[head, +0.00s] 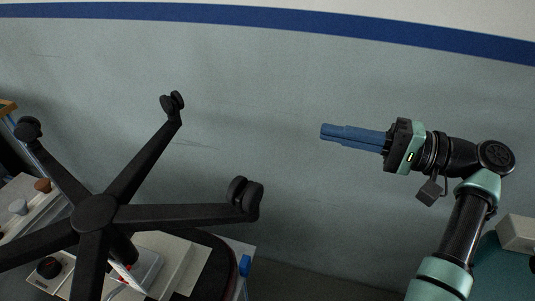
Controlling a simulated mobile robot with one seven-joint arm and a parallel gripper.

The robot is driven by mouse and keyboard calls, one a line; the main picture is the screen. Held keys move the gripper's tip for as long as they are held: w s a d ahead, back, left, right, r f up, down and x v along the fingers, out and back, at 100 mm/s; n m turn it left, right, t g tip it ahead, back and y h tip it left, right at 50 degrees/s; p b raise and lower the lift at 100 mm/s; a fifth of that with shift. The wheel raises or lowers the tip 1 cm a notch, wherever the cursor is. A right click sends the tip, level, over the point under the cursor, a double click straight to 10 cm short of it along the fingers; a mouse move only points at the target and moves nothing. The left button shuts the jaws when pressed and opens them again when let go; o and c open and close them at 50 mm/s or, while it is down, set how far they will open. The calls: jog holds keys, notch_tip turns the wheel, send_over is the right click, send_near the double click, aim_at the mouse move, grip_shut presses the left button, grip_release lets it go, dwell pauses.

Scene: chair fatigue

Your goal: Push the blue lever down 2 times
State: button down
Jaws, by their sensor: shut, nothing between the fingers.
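My gripper (322,132) has long blue fingers that are shut, with nothing between them. It points left in the upper right of the head view, in front of the grey wall. A small blue piece (245,265) shows low in the middle, at the right edge of the equipment under the chair base; it may be the blue lever, but its full shape is cut off from sight. My gripper is above and to the right of it, well apart from it.
An upturned black chair base (96,213) with casters fills the left. Its right caster (244,198) stands out between my gripper and the equipment. A pale panel (190,262) and a black round knob (49,267) lie below. The space before the wall is free.

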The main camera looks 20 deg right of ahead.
notch_tip(320, 180, down, 6)
jog(key=b, duration=0.5)
jog(key=shift+r, duration=0.15)
jog(key=p+x, duration=0.1)
jog(key=x, duration=1)
jog(key=shift+s+a+p, duration=0.2)
jog(key=shift+s+p, duration=0.35)
jog(key=shift+s, duration=1.65)
